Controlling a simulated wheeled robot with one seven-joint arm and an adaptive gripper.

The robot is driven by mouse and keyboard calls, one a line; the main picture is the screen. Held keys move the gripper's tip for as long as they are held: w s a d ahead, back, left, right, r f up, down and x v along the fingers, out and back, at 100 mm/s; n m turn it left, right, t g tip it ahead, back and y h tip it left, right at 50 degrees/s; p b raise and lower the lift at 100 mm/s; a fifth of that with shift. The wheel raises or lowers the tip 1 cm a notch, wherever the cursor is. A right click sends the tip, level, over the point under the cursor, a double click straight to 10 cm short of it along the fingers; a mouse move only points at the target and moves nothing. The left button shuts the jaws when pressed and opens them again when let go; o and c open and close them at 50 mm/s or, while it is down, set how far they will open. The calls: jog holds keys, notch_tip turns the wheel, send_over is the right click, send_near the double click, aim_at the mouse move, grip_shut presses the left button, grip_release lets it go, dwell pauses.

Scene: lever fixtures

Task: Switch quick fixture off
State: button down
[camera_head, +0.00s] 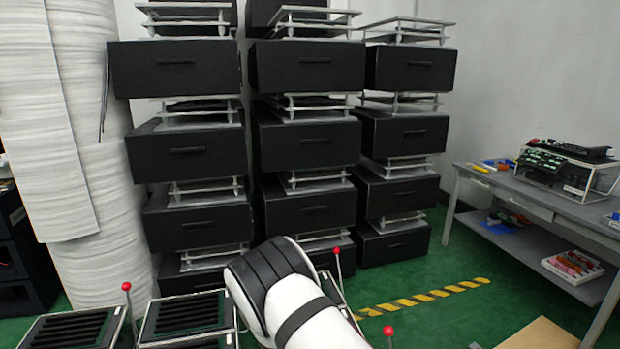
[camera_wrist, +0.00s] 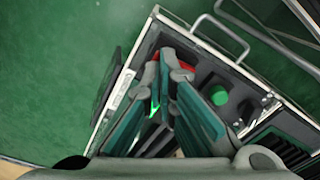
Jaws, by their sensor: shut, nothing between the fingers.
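Several lever fixtures stand along the bottom of the head view. A left fixture (camera_head: 75,328) and a middle fixture (camera_head: 190,312) have black slatted tops. Red-ball levers show upright at the left (camera_head: 126,286), behind my arm (camera_head: 336,250) and at the lower right (camera_head: 388,330). In the wrist view my gripper (camera_wrist: 167,75) is shut and empty over a fixture box (camera_wrist: 130,75) with a metal rim. A red part (camera_wrist: 182,62), likely a lever ball, shows partly behind the fingertips. Whether they touch it I cannot tell. My arm hides the gripper in the head view.
A green knob (camera_wrist: 217,95) and a metal handle (camera_wrist: 222,45) sit beside my fingers. Stacks of black drawer boxes (camera_head: 305,145) stand behind the fixtures. A grey workbench (camera_head: 520,195) is at the right. Green floor with a yellow-black strip (camera_head: 425,298) lies open between.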

jog(key=shift+f, duration=0.3)
jog(key=shift+r, duration=0.15)
jog(key=shift+r+p, duration=2.5)
jog(key=shift+r, duration=0.9)
